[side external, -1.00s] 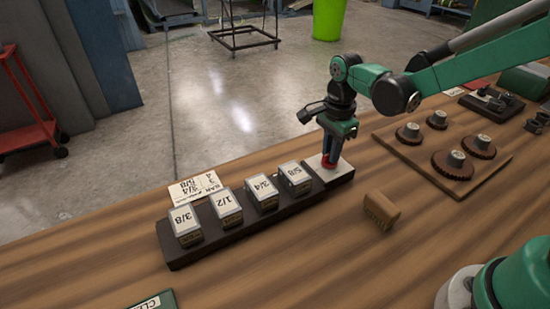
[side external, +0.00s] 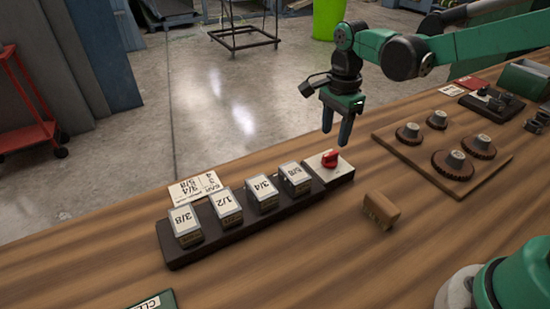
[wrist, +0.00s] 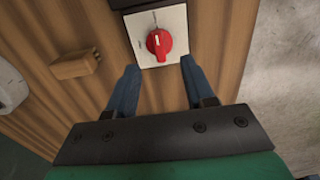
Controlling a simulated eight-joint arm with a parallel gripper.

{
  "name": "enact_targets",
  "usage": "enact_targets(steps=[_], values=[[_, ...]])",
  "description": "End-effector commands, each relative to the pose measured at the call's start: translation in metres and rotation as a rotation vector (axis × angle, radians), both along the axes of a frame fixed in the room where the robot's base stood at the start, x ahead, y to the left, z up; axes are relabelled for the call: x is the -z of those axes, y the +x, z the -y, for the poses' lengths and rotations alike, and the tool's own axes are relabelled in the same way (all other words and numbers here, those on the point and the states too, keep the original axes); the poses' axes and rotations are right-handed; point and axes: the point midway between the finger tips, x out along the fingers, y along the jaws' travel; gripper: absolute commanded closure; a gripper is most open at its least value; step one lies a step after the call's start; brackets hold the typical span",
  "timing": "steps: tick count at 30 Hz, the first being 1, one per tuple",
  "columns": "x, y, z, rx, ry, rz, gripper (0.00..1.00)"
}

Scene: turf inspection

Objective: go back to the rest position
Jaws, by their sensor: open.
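My gripper (side external: 337,124) is open and empty in the side view. It hangs in the air above the red knob (side external: 330,158), clear of it. The knob sits on a white plate (side external: 341,172) at the right end of a dark rack (side external: 186,256). In the wrist view the red knob (wrist: 159,42) shows on its white plate, just beyond and between the two blue fingers of my gripper (wrist: 157,85). A dark pointer mark shows on the plate above the knob.
The rack holds several labelled blocks (side external: 228,207). A wooden block (side external: 381,209) lies in front of the rack. To the right, a wooden board (side external: 400,150) bears several gears, with a dark tray (side external: 490,108) beyond. A printed card (side external: 194,187) lies behind the rack.

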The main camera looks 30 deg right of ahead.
Motion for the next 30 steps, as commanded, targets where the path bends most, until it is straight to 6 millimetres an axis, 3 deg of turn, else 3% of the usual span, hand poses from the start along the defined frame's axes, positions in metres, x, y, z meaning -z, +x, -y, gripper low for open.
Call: enact_targets(steps=[12, 16, 20, 24, 30], values=[[-0.008, -0.001, 0.0, -0.005, 0.0, 0.002, 0.53], [-0.015, -0.007, 0.0, -0.098, -0.001, 0.039, 0.53], [-0.032, -0.024, 0.001, -0.347, -0.022, 0.137, 0.53], [-0.047, -0.049, 0.003, -0.703, -0.099, 0.272, 0.53], [-0.051, -0.081, 0.004, -1.171, -0.283, 0.418, 0.53]])
